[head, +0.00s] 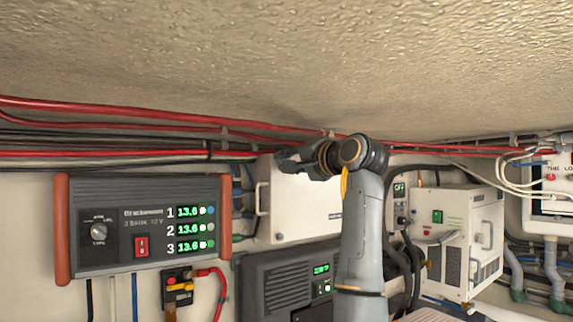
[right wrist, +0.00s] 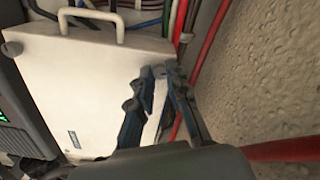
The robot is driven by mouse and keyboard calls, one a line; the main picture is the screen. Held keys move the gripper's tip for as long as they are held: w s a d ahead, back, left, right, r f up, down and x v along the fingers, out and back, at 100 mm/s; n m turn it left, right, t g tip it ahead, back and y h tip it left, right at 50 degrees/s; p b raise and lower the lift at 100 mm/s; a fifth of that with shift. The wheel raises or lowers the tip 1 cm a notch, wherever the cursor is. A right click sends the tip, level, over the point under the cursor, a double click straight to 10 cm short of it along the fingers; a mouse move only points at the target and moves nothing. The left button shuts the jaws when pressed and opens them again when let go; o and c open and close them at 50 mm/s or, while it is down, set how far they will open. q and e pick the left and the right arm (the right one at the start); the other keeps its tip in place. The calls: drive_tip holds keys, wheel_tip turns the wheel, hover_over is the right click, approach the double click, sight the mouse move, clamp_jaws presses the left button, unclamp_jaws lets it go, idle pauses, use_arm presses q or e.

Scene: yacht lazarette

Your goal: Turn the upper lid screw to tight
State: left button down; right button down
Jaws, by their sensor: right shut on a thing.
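A white box with a flat lid (head: 306,212) hangs on the wall in the middle of the head view. It fills the left of the right wrist view (right wrist: 85,85), where it looks turned on its side, with a handle (right wrist: 92,20) along one edge. My right gripper (head: 282,160) is at the lid's upper edge, and its arm hides part of the box. In the right wrist view its fingertips (right wrist: 161,74) are closed around the small pale upper lid screw (right wrist: 159,71) at the lid's corner. The screw is mostly hidden, and its angle cannot be read. My left gripper is not in view.
Red cables (head: 120,153) run just above the box, close to my right gripper. A grey battery charger (head: 140,262) with red ends is at left. A dark unit (head: 285,278) sits below, and a white cabinet (head: 455,240) stands at right.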

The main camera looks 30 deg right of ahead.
drive_tip(key=shift+m, duration=1.1)
drive_tip(key=c, duration=1.3)
unclamp_jaws()
drive_tip(key=shift+d, duration=0.1)
drive_tip(key=s+d, duration=0.1)
drive_tip(key=s, duration=1.1)
drive_tip(key=shift+d, duration=0.35)
